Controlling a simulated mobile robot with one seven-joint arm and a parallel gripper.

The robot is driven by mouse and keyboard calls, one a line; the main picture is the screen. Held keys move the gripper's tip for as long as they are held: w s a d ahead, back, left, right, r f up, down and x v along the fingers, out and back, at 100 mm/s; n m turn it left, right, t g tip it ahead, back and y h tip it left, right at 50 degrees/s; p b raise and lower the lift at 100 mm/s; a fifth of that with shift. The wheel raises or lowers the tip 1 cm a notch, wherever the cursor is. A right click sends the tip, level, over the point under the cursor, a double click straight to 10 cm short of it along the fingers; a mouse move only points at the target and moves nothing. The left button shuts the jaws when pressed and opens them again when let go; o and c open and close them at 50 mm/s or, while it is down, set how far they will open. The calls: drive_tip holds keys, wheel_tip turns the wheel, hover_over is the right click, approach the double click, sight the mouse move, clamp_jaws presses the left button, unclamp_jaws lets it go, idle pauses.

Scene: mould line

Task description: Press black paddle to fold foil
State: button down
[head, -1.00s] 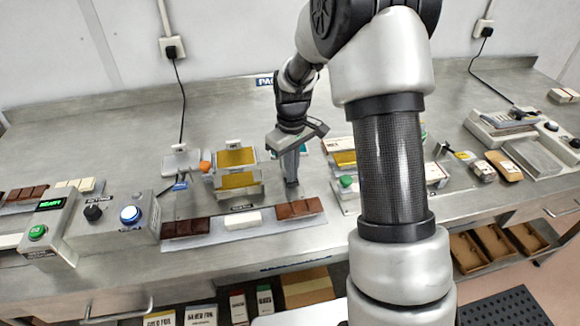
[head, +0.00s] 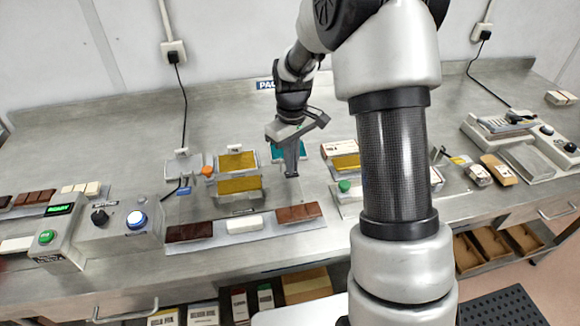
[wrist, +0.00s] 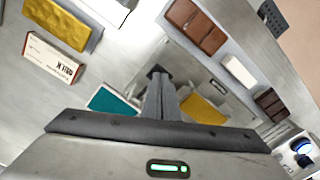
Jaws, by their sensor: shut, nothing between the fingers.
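My gripper (head: 291,174) is shut and empty, pointing down just right of the folding station. It also shows in the wrist view (wrist: 157,76), fingers together. At the station, a gold foil sheet (head: 239,185) lies in front, with another gold piece (head: 237,161) behind it. An orange knob (head: 207,171) stands at its left. The wrist view shows gold foil (wrist: 205,108) right of the fingers.
A teal piece (head: 288,150) lies behind my gripper. In front is a strip with a dark bar (head: 189,231), a white bar (head: 244,223) and a brown bar (head: 299,213). A control box (head: 120,226) stands left.

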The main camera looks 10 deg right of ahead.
drive_tip(key=shift+r+p, duration=1.55)
drive_tip(key=shift+r, duration=0.95)
drive_tip(key=shift+r, duration=0.15)
drive_tip(key=s+r+m+t, duration=0.4)
drive_tip(key=s+r, duration=1.1)
drive_tip(key=r, duration=0.3)
drive_tip(key=s+r+m+t, duration=0.1)
drive_tip(key=s+m, duration=0.1)
drive_tip(key=s, duration=0.8)
drive_tip(key=shift+r+t, duration=0.3)
drive_tip(key=shift+r, duration=0.05)
